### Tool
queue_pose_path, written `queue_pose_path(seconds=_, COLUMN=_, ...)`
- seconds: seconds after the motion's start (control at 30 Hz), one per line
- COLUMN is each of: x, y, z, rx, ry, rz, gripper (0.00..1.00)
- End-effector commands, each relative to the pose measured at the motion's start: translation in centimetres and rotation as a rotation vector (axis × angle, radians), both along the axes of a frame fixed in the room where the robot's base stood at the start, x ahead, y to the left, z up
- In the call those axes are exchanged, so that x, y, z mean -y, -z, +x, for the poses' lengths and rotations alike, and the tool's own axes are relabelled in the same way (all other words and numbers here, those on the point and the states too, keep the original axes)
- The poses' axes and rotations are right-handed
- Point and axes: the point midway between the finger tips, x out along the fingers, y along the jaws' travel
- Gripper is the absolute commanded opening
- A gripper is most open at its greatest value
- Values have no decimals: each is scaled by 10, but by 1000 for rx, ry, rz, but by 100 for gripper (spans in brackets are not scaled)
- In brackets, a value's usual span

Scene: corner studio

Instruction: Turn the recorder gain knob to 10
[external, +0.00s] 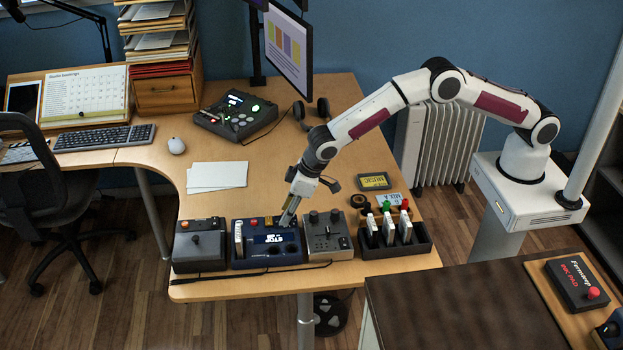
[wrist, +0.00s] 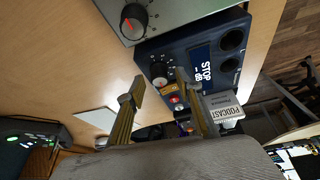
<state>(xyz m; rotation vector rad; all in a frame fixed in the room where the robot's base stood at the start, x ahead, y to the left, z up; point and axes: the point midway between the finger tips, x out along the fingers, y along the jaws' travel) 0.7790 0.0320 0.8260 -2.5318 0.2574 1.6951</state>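The recorder (external: 268,259) is a dark blue box on the desk, with a lit display reading STOP. In the wrist view the recorder (wrist: 180,50) shows a small black knob (wrist: 159,71) with a pale scale around it, beside an orange label. I cannot read its setting. My gripper (external: 284,222) points down over the recorder's back right part and hides the knob in the external view. In the wrist view my gripper (wrist: 162,90) has its two fingers apart, one on either side of the knob's line; I see no contact.
A grey box (external: 327,236) with knobs stands close on the recorder's right, and a dark box (external: 200,250) on its left. A white card reading PODCAST (wrist: 224,108) stands in the recorder. A black tray (external: 400,246) is farther right. Paper sheets (external: 215,176) lie behind.

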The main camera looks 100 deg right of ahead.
Motion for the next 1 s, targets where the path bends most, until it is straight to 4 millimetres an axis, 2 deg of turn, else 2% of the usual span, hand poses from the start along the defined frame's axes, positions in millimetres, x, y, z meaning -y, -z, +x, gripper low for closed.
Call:
queue_pose_path(seconds=0.37, x=-2, y=-18, z=-7, rx=1, ry=0, rz=0, gripper=35)
queue_pose_path(seconds=1.0, x=-9, y=-85, z=-34, rx=1, ry=0, rz=1, gripper=35)
